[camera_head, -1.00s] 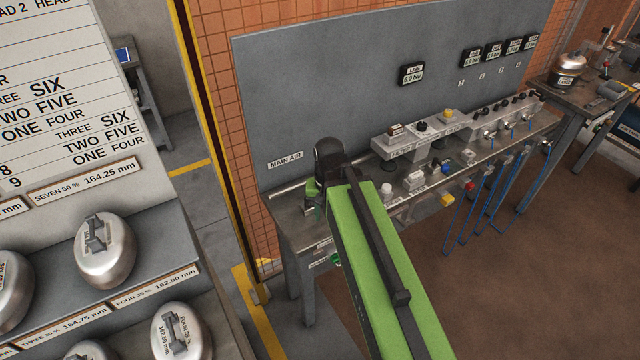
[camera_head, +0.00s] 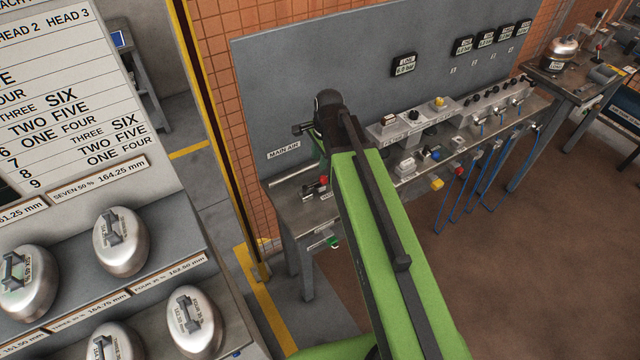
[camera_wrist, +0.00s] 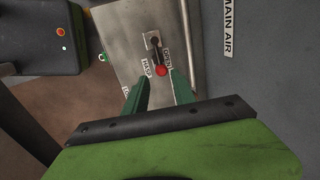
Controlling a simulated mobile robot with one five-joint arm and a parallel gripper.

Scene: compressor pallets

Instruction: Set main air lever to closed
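The main air lever (camera_wrist: 161,70) has a red knob on a short dark arm, mounted on a metal bench top. In the wrist view its knob lies between a label reading OPEN (camera_wrist: 167,58) and one that looks like HASP (camera_wrist: 147,69). The lever also shows in the head view (camera_head: 322,181), below the MAIN AIR sign (camera_head: 284,150). My gripper (camera_wrist: 159,87) has its two green fingers spread apart with nothing between them. The red knob appears just beyond the fingertips; I cannot tell the exact gap. The closed mark is not clearly readable.
The metal bench (camera_head: 300,212) stands against a grey panel (camera_head: 300,75) with several gauges. Valve blocks (camera_head: 410,122) and blue hoses (camera_head: 468,190) lie to the right. A rack (camera_head: 150,225) with round metal weights stands at left. The brown floor in front is clear.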

